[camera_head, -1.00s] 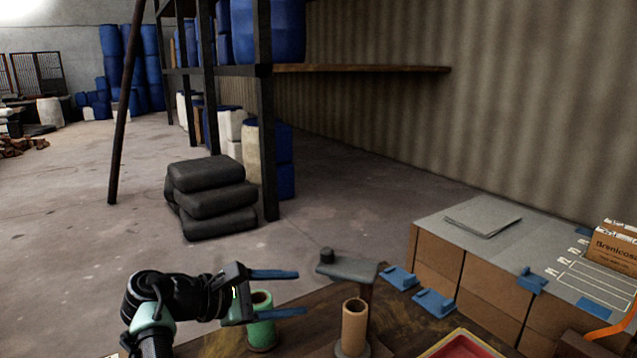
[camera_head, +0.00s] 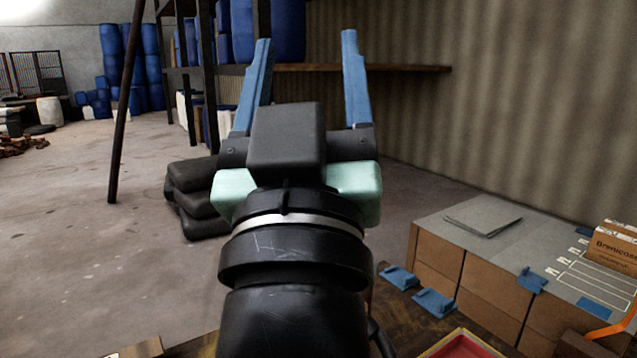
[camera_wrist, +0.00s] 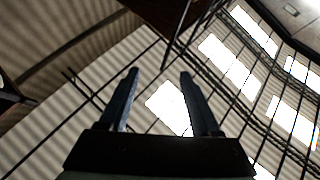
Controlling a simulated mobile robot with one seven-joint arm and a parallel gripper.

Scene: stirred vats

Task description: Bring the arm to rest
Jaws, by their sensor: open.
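My gripper (camera_head: 305,62) stands upright in the middle of the head view, with its two blue fingers pointing up and spread well apart. It is open, with nothing between the fingers. In the wrist view my gripper (camera_wrist: 158,82) also shows its two fingers apart, against the ceiling and bright windows. My arm rises from the bottom of the head view and hides part of the wooden table (camera_head: 405,325) and whatever stands on it there.
Brown boxes (camera_head: 480,285) with a grey top stand at the right, with a printed carton (camera_head: 613,245) on them. Blue holders (camera_head: 435,302) and a red tray (camera_head: 462,347) are at the table's front. Black sacks (camera_head: 190,195) lie on the floor behind my arm.

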